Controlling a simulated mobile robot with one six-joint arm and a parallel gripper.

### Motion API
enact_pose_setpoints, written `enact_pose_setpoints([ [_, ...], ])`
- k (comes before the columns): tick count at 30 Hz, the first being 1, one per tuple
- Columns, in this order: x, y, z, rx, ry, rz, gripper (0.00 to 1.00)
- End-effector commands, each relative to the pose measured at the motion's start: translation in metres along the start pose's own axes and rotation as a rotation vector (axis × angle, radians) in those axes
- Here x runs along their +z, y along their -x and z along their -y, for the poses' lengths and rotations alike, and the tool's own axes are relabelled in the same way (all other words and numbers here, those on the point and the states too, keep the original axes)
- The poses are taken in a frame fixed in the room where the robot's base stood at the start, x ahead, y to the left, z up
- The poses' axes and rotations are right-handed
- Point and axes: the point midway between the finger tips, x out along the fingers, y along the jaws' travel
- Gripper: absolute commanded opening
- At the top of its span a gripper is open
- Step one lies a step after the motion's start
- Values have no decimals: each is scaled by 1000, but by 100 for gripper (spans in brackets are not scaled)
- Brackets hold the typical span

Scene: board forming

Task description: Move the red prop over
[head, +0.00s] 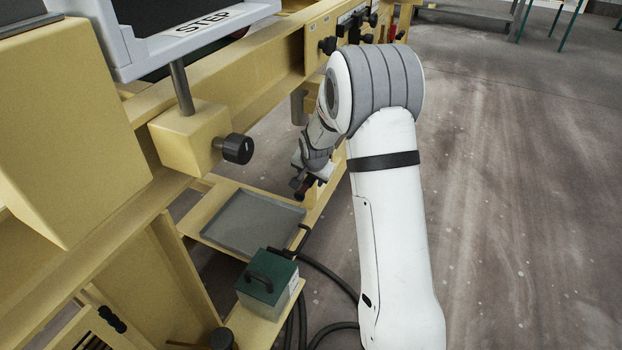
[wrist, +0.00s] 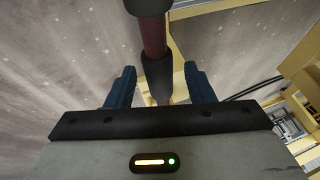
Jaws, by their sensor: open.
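The red prop (wrist: 153,38) is a dark red bar with black sleeves in the wrist view. It runs from the top edge down between the two blue fingers of my gripper (wrist: 160,76). The fingers stand apart, one on each side of the bar, with a visible gap at each side. In the head view my gripper (head: 312,178) is small and partly hidden by my arm, beside the yellow frame. A dark reddish bit shows at its tip, too small to make out well.
A yellow machine frame (head: 265,75) with a black knob (head: 237,148) stands at the left. Below are a grey tray (head: 242,222), a green box (head: 267,283) with a handle, and black cables (head: 330,272). Open concrete floor (head: 510,190) lies to the right.

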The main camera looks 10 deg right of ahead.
Motion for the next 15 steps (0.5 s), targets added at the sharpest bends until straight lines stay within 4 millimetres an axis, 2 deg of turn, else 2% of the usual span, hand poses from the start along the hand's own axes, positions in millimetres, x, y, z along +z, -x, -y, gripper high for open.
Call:
enact_pose_setpoints([
  [6, -1, 0, 0, 0, -1, 0, 47],
  [15, -1, 0, -1, 0, -1, 0, 23],
])
